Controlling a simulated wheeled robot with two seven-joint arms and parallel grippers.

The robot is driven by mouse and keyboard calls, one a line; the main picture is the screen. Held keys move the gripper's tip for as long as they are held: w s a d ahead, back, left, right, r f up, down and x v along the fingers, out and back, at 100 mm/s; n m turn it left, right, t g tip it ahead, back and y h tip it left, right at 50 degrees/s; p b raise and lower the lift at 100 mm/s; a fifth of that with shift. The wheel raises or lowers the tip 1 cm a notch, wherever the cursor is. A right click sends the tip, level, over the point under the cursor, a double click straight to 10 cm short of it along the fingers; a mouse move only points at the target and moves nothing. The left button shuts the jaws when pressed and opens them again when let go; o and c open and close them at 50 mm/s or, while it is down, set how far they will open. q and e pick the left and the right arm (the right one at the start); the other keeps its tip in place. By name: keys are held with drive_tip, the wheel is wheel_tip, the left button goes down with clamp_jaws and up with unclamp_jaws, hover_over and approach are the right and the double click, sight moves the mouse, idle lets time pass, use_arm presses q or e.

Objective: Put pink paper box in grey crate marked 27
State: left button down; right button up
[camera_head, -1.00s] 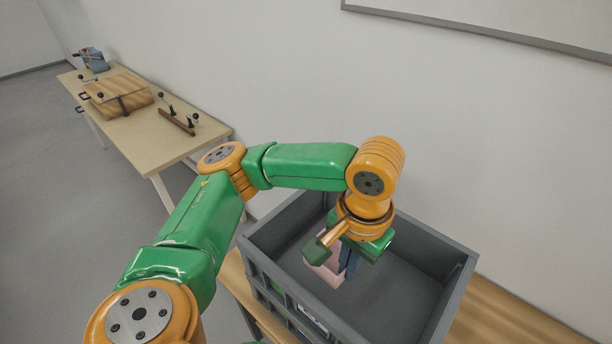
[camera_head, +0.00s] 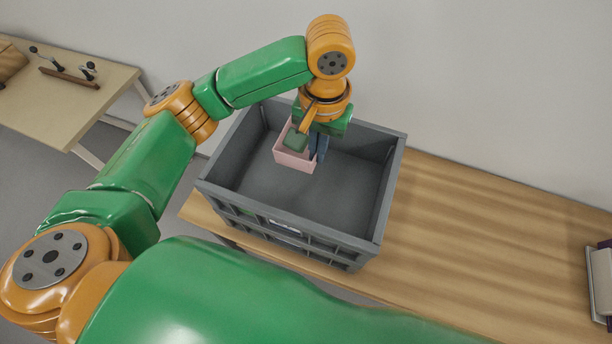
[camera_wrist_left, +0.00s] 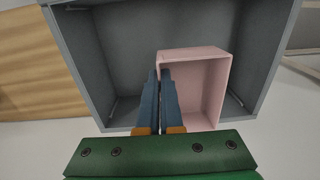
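The pink paper box (camera_head: 291,160) is a small open-topped box within the crate's opening, toward its back left in the head view. My left gripper (camera_head: 318,157) points down into the crate. Its blue fingers are closed on one side wall of the box, as the left wrist view shows at the gripper (camera_wrist_left: 160,75) and box (camera_wrist_left: 205,88). I cannot tell whether the box touches the crate floor. The grey crate (camera_head: 375,205) stands on a wooden table; a pale label shows on its front, but its number is not readable. My right gripper is out of view.
The wooden table (camera_head: 470,235) is clear to the right of the crate. Books or similar flat items (camera_head: 601,280) stand at the right edge. A second, pale table (camera_head: 70,115) with clamp-like tools is at the upper left. A wall rises behind the crate.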

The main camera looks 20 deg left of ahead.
use_arm(q)
drive_tip(key=b, duration=0.6)
hover_over(315, 198)
wheel_tip(315, 198, down, 7)
wheel_tip(315, 198, down, 10)
drive_tip(key=shift+d+r+p, duration=0.1)
drive_tip(key=shift+p, duration=0.4)
drive_tip(key=c, duration=1.1)
unclamp_jaws()
drive_tip(key=r, duration=0.8)
drive_tip(key=r+b, duration=0.1)
drive_tip(key=r, duration=0.3)
drive_tip(key=shift+d, duration=0.25)
